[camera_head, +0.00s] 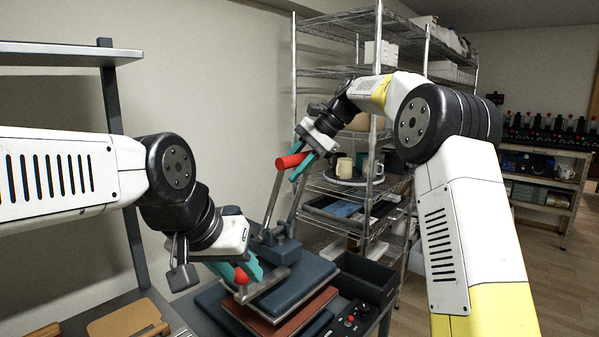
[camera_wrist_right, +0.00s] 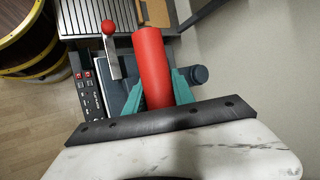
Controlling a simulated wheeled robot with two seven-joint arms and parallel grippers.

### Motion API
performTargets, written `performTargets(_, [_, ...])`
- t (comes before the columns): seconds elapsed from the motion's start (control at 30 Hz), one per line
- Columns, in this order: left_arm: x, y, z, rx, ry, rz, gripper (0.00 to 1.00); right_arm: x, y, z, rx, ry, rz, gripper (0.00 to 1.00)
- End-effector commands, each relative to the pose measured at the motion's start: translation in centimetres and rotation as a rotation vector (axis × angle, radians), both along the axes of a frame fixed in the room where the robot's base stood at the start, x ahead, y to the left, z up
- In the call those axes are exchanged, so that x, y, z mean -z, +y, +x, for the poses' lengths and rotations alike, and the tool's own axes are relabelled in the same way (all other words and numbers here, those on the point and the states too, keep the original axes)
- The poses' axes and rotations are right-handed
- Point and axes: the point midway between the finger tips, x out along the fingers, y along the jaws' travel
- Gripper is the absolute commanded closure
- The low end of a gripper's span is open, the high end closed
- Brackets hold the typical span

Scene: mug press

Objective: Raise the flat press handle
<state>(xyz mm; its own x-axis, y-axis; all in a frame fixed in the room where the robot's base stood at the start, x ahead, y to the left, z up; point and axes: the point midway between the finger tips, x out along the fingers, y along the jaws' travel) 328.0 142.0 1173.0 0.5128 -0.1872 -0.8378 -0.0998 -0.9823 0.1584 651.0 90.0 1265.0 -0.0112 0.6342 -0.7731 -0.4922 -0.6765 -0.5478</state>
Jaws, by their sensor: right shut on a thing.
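The flat press has a dark blue padded upper plate (camera_head: 297,287) above a reddish-brown pad (camera_head: 282,322). Its long handle bar (camera_head: 272,205) rises to a red cylindrical grip (camera_head: 291,161). My right gripper (camera_head: 301,166) is shut on this grip, high above the plate; in the right wrist view the red grip (camera_wrist_right: 153,65) lies between the teal fingers. My left gripper (camera_head: 236,271) is low at the press's left side, its teal fingers apart near a red ball knob (camera_head: 241,276). The knob also shows in the right wrist view (camera_wrist_right: 108,27). Contact at the knob is unclear.
A wire shelf rack (camera_head: 370,100) with mugs (camera_head: 345,168) stands behind my right arm. A dark bin (camera_head: 365,279) and a control panel (camera_head: 350,318) sit right of the press. A tan board (camera_head: 124,318) lies at the lower left. A wall is close behind.

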Motion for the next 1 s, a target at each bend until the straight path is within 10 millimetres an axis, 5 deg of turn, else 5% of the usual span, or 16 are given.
performTargets(0.4, [0.0,0.0,0.0,0.0,0.0,0.0,0.64,0.2,0.2,-0.1,-0.004,0.004,0.0,1.0])
performTargets(0.43, [0.0,0.0,0.0,0.0,0.0,0.0,0.64,0.2,0.2,-0.1,-0.004,0.004,0.0,0.64])
performTargets(0.53, [0.0,0.0,0.0,0.0,0.0,0.0,0.64,0.1,0.2,-0.1,-0.004,0.005,0.0,0.49])
performTargets(1.0, [0.0,0.0,0.0,0.0,0.0,0.0,0.64,-1.5,-1.2,0.1,0.0,-0.002,0.001,0.49])
